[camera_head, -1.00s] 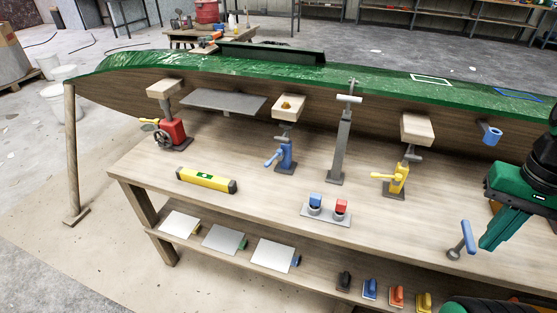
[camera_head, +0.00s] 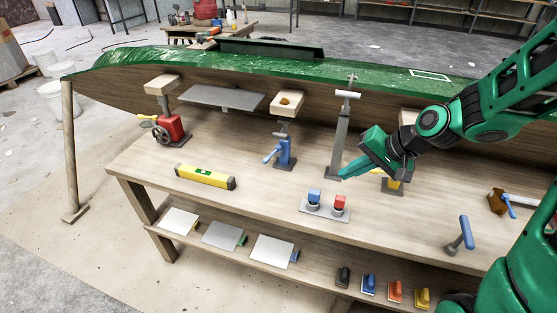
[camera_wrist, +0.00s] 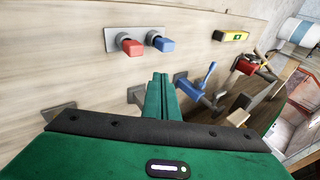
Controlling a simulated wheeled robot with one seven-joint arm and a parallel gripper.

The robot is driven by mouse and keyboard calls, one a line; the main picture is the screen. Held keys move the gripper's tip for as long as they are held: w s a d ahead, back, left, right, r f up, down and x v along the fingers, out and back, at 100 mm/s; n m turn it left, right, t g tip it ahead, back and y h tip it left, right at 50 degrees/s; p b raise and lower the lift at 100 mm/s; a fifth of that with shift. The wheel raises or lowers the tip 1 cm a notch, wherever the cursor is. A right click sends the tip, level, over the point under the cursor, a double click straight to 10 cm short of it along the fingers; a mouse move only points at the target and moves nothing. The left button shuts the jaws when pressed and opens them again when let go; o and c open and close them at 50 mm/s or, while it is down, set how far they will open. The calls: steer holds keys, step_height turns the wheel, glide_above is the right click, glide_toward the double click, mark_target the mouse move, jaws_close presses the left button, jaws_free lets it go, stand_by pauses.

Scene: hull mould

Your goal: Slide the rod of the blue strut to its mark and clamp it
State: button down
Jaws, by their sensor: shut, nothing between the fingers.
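The blue strut (camera_head: 284,153) stands on the bench near the middle, with a blue clamp body and a blue side lever (camera_head: 271,155). Its grey rod (camera_head: 281,130) rises towards a wooden pad (camera_head: 288,101) against the hull. The mark on the rod is too small to make out. In the wrist view the strut (camera_wrist: 193,90) lies just right of the fingertips. My gripper (camera_head: 343,178) is shut and empty, low over the bench by the foot of the grey post, apart from the blue strut and to its right. It also shows in the wrist view (camera_wrist: 158,80).
The grey post (camera_head: 340,140) stands between gripper and blue strut. The yellow strut (camera_head: 393,185) is partly hidden behind my gripper. A plate with blue and red knobs (camera_head: 325,209) lies in front. The red strut (camera_head: 170,128) and yellow level (camera_head: 205,176) are further left.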

steer(key=w+a+m+t+y, duration=0.1)
steer(key=w+a+m+y, duration=0.2)
steer(key=a, duration=0.6)
steer(key=n, duration=0.1)
glide_toward(269, 161)
steer(key=s+f+x, duration=0.1)
steer(key=x, duration=0.4)
steer(key=shift+w+a+r, duration=0.15)
steer(key=shift+w+a, duration=0.15)
steer(key=shift+w, duration=0.15)
steer(key=shift+d, duration=0.15)
steer(key=shift+w, duration=0.1)
